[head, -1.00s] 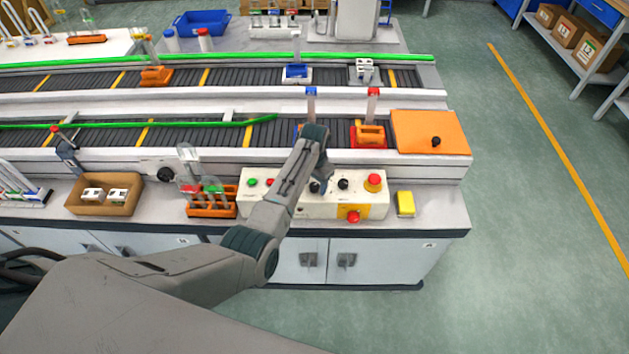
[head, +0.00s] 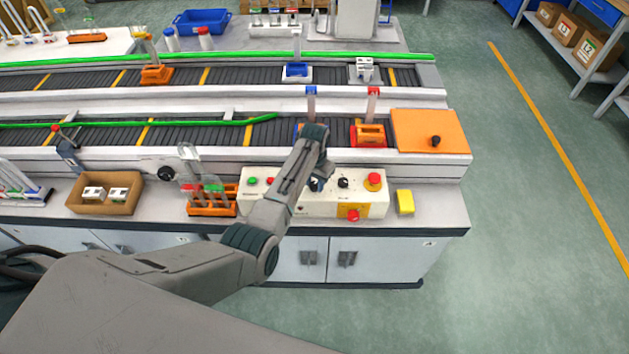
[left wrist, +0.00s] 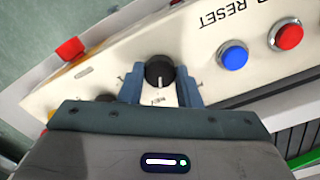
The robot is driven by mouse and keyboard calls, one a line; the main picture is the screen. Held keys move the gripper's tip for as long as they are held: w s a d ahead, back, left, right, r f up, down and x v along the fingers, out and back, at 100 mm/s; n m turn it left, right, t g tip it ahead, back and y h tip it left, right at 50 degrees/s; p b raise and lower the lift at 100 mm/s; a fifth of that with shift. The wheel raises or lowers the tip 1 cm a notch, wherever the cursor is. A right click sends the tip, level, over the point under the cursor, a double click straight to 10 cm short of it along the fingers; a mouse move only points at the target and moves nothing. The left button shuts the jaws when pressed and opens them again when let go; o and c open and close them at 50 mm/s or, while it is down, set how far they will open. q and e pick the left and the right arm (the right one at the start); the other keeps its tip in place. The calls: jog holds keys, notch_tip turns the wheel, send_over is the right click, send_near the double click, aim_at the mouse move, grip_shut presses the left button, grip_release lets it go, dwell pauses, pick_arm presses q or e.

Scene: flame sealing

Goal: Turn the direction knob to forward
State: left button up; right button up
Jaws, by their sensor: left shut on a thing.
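The control box (head: 270,205) is white and lies on the front ledge of the bench. My left gripper (left wrist: 160,82) is over its middle, with its two blue-grey fingers on either side of a black knob (left wrist: 160,72) and shut on it. The knob's pale pointer mark faces my gripper in the left wrist view. A printed label beside it is too small to read surely. In the head view my left gripper (head: 317,184) mostly hides this knob. My right gripper is not in view.
A second black knob (head: 343,183) and a red mushroom button (head: 373,181) are to the right on the box. A blue button (left wrist: 232,55) and a red button (left wrist: 287,35) show in the left wrist view. A yellow block (head: 405,203) stands right of the box.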

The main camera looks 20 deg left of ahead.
aim_at(315, 184)
pick_arm(q)
jog(key=shift+r+n, duration=0.1)
jog(key=shift+n, duration=0.6)
jog(key=n, duration=0.3)
jog(key=shift+n, duration=0.4)
jog(key=n, duration=0.5)
jog(key=shift+n, duration=0.4)
jog(key=o, duration=1)
jog(key=shift+c, duration=0.2)
notch_tip(315, 184, up, 11)
jog(key=b, duration=0.3)
